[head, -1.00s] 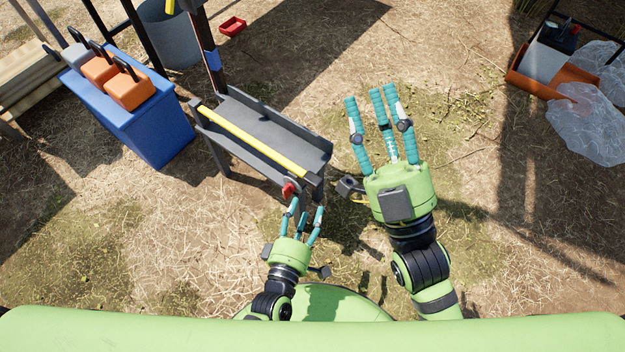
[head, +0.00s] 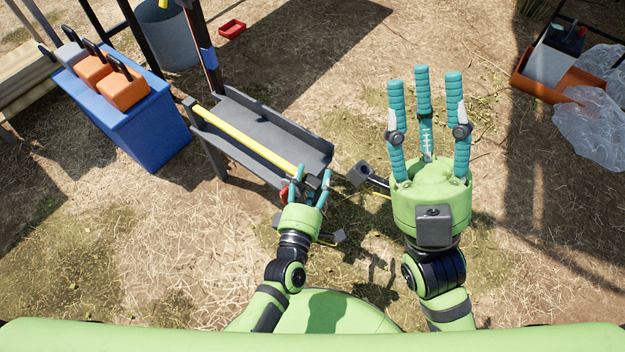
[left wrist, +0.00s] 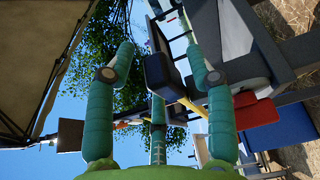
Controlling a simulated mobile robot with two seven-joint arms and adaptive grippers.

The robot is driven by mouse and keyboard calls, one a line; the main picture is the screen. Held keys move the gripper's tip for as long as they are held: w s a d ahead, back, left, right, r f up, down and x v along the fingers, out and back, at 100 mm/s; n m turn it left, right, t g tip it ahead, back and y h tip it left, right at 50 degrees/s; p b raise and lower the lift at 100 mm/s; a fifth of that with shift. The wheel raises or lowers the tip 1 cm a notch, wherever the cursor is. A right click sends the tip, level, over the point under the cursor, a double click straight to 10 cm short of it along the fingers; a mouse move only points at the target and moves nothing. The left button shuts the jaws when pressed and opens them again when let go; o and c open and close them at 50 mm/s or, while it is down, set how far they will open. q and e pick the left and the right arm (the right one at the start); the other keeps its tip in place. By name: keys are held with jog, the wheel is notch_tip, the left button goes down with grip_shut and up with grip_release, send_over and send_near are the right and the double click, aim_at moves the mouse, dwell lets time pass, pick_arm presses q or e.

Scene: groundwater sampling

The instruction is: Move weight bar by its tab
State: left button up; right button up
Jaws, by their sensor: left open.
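The weight bar (head: 245,137) is a long yellow bar lying along the grey trough stand (head: 228,152) in the head view. A dark end piece, apparently its tab (head: 313,182), is at its near right end. My left gripper (head: 311,178) has its fingers spread on either side of that end piece. In the left wrist view a dark block (left wrist: 160,75) with a yellow strip (left wrist: 188,104) shows between the teal fingers. Contact cannot be told. My right gripper (head: 424,85) is open and empty, right of the stand, fingers pointing away.
A red part (head: 284,196) is on the stand beside my left fingers; it also shows in the left wrist view (left wrist: 255,108). A blue box (head: 130,130) with orange handled blocks (head: 122,92) stands left. An orange tray (head: 540,85) and clear plastic lie right. Open ground lies between.

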pick_arm(q)
grip_shut()
jog(key=shift+r, duration=0.1)
